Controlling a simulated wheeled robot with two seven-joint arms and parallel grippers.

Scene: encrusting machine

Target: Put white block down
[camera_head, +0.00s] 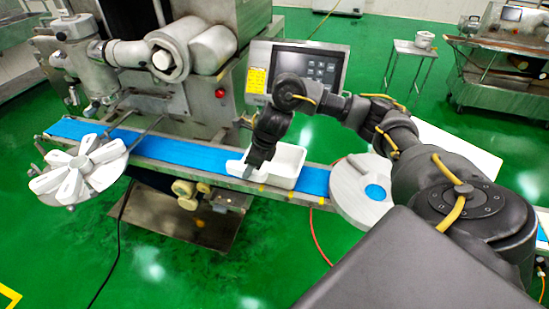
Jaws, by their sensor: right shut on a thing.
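A white block (286,166), hollow like a shallow tray, is at the blue conveyor belt (190,152), toward its right part. My right gripper (254,168) points down at the left part of the white block and is shut on it. The fingers and the dark wrist hide part of the block, so the exact grip is hard to see. I cannot tell whether the block's underside touches the belt. My left gripper is not in view.
A grey round disc (362,190) with a blue centre stands at the belt's right end. A white-vaned wheel (82,172) is at the left. The encrusting machine (228,70) and its control panel (304,70) stand behind the belt. The belt left of the block is clear.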

